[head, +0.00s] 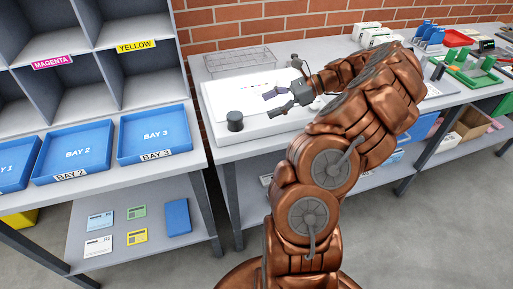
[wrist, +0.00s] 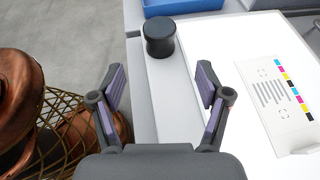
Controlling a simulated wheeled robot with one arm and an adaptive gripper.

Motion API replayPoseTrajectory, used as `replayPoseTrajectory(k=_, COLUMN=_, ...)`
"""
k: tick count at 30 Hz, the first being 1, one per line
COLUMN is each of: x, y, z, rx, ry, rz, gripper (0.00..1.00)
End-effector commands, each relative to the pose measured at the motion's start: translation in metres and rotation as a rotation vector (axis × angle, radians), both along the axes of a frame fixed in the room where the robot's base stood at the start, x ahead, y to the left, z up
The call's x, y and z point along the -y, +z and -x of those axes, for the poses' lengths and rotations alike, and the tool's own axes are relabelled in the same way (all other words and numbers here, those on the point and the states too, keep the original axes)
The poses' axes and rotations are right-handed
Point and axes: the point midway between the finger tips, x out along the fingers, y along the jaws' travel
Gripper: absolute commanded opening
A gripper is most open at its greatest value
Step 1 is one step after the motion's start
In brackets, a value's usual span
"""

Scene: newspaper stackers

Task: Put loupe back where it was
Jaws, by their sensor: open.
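The loupe looks to be the short black cylinder (head: 235,121) standing upright at the left front edge of the white light table (head: 285,121). It also shows in the wrist view (wrist: 160,38), ahead of the fingertips and between their lines. My gripper (head: 277,101) is open and empty above the light table, to the right of the loupe and apart from it. In the wrist view the two purple-padded fingers (wrist: 160,82) are spread wide with nothing between them.
A printed sheet with colour patches (wrist: 277,95) lies on the light table. A wire rack (head: 240,61) stands behind it. Blue bay trays (head: 155,134) sit on the left bench, across a gap. Green stands (head: 470,68) and a red tray (head: 458,38) are at the right.

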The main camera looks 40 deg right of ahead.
Motion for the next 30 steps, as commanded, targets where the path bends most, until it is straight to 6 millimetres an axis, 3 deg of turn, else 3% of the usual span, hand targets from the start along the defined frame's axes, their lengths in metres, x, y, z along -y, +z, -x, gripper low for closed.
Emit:
replayPoseTrajectory(k=5, x=-0.021, y=0.008, z=-0.006, rx=0.02, ry=0.06, rz=0.029, gripper=0.76)
replayPoseTrajectory(k=8, x=-0.057, y=0.023, z=-0.014, rx=0.06, ry=0.164, rz=0.088, gripper=0.76)
replayPoseTrajectory(k=14, x=-0.148, y=0.047, z=-0.013, rx=0.16, ry=0.443, rz=0.246, gripper=0.76)
replayPoseTrajectory(k=21, x=-0.241, y=0.058, z=0.02, rx=0.276, ry=0.774, rz=0.433, gripper=0.76)
replayPoseTrajectory(k=27, x=-0.295, y=0.055, z=0.064, rx=0.364, ry=1.04, rz=0.584, gripper=0.76)
replayPoseTrajectory(k=30, x=-0.312, y=0.051, z=0.089, rx=0.406, ry=1.167, rz=0.66, gripper=0.76)
